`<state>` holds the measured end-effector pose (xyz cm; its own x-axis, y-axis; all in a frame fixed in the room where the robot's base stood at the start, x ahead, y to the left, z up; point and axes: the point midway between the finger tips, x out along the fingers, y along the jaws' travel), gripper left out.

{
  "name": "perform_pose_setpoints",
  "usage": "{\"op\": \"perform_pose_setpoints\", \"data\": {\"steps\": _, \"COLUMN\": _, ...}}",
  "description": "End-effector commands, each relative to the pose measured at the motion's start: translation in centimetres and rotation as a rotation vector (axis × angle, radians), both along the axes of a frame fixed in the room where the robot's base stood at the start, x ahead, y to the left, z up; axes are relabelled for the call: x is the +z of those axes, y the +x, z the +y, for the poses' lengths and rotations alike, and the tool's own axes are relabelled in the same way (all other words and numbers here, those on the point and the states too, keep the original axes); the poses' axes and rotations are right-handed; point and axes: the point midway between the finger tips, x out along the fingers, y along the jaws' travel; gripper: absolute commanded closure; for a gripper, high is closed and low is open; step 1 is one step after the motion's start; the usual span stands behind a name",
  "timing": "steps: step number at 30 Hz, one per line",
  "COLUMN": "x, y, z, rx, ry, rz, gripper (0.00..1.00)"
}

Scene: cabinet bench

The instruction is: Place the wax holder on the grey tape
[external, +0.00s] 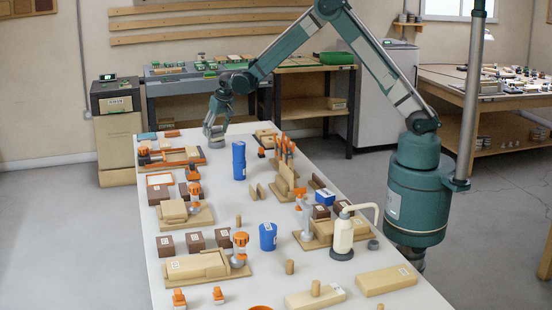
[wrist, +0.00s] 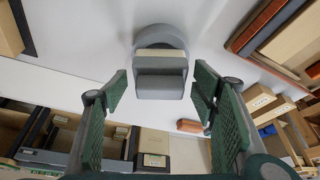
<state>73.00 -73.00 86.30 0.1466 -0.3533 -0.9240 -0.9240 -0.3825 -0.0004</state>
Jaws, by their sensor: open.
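My gripper (external: 215,128) is open over the far end of the white bench. In the wrist view its two green-padded fingers (wrist: 160,85) stand apart on either side of a grey piece (wrist: 160,62) with a cream band and a rounded back. The fingers do not visibly touch it. I cannot tell for certain whether this piece is the wax holder or the grey tape. A small dark grey round piece (external: 373,245) lies on the bench near its right edge, beside the cream pump bottle; it is too small to identify surely.
A wooden tray with orange tools (external: 172,158) lies close to my gripper. A blue stacked container (external: 239,160) stands to the right of it. An orange tool rack (external: 285,160) and the tall cream bottle (external: 342,236) stand further along. Bare white bench (external: 225,190) shows between them.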

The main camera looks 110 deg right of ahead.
Motion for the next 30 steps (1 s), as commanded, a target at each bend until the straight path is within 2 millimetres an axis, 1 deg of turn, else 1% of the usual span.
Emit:
{"op": "perform_pose_setpoints", "data": {"steps": 8, "x": 1.9, "y": -0.3, "z": 0.7, "rx": 0.000, "ry": 0.000, "rz": 0.000, "gripper": 0.42}}
{"op": "perform_pose_setpoints", "data": {"steps": 24, "x": 8.6, "y": -1.3, "z": 3.3, "rx": 0.001, "ry": 0.000, "rz": 0.000, "gripper": 0.42}}
{"op": "perform_pose_setpoints", "data": {"steps": 30, "x": 10.4, "y": -1.6, "z": 3.9, "rx": 0.000, "ry": 0.000, "rz": 0.000, "gripper": 0.42}}
